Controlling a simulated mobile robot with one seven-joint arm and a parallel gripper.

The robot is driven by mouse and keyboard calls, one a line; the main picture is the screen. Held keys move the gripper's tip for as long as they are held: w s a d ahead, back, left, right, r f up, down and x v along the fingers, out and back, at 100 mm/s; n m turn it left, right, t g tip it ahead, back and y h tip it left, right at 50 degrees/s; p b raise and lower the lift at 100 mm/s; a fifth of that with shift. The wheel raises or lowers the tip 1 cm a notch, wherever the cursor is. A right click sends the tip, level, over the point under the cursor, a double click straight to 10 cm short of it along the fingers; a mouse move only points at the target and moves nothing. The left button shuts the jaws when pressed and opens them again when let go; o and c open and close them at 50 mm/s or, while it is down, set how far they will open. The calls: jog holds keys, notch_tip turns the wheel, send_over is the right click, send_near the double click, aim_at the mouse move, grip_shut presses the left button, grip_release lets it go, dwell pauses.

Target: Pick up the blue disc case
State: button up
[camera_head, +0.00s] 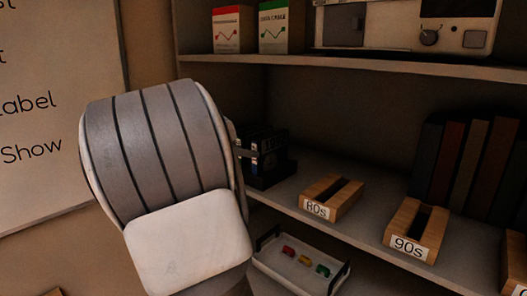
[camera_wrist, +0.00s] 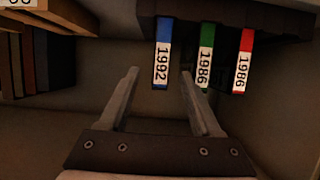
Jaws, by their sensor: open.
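The blue disc case (camera_wrist: 162,52) stands on edge in a dark holder (camera_wrist: 268,12) in the wrist view, with a white label reading 1992. A green case (camera_wrist: 206,58) and a red case (camera_wrist: 243,60), both labelled 1986, stand to its right. My gripper (camera_wrist: 159,72) is open and empty, its two fingers on either side of the blue case's lower end in the picture. I cannot tell whether they reach around it. In the head view my gripper (camera_head: 247,151) is at the dark holder (camera_head: 270,178) on the middle shelf, and my arm hides part of the cases.
Wooden boxes labelled 80s (camera_head: 333,198) and 90s (camera_head: 416,232) sit on the shelf (camera_head: 372,218) to the right. Dark books (camera_head: 468,160) stand further right. A white tray (camera_head: 285,262) with small coloured pieces is below. The upper shelf (camera_head: 350,66) overhangs.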

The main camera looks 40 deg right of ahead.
aim_at(269, 153)
jog(key=p+x, duration=0.1)
jog(key=x, duration=0.5)
jog(key=shift+d+f+p, duration=0.15)
jog(key=shift+d+p, duration=0.1)
jog(key=shift+p, duration=0.05)
jog(key=p+x, duration=0.1)
jog(key=x, duration=0.1)
jog(key=p+x, duration=0.1)
jog(key=x, duration=0.1)
jog(key=shift+w+d+p, duration=0.15)
jog(key=shift+d+p, duration=0.15)
jog(key=shift+p, duration=0.05)
jog(key=shift+d, duration=0.35)
jog(key=shift+f, duration=0.1)
grip_shut()
